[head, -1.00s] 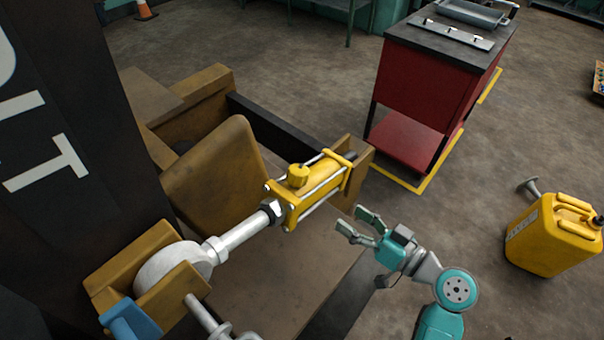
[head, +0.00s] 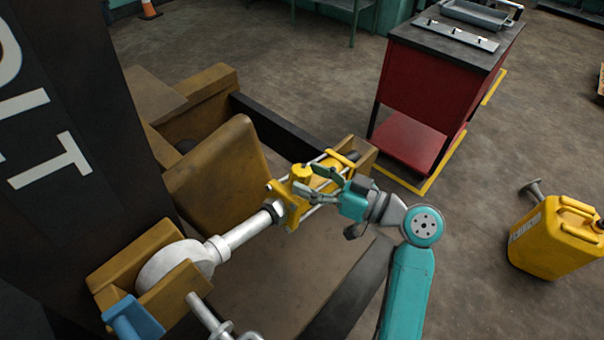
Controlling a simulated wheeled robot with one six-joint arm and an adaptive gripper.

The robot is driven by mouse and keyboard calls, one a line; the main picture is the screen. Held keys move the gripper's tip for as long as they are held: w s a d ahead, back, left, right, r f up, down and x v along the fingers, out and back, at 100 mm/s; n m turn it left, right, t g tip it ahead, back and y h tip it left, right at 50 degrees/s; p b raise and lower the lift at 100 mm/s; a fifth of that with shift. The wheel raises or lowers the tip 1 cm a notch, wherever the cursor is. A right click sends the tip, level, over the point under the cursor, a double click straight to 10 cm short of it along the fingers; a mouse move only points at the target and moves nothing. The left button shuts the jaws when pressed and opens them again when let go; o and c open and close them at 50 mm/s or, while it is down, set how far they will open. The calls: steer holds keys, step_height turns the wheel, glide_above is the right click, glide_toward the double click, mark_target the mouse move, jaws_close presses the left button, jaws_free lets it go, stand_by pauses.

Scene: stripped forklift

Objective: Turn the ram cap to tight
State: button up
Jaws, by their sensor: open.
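I cannot tell whether either finger touches the cap. The gripper hides part of the ram's body.
A silver rod (head: 240,233) runs from the ram to a white round end in a tan bracket (head: 165,238). A tan plate (head: 222,175) stands behind the rod. A red cart (head: 432,95) and a yellow can (head: 556,238) stand on the floor to the right.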

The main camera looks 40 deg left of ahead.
steer(key=shift+s+a, duration=0.2)
steer(key=shift+a, duration=0.9)
steer(key=c, duration=1.2)
steer(key=shift+o, duration=0.2)
steer(key=shift+s+m+t+h, duration=0.1)
steer(key=shift+m+t+h, duration=0.2)
steer(key=shift+m+t, duration=1.15)
steer(key=shift+m+t+h, duration=0.5)
steer(key=shift+m+t, duration=0.25)
steer(key=shift+t, duration=1.1)
steer(key=o, duration=1.2)
steer(key=shift+c, duration=0.2)
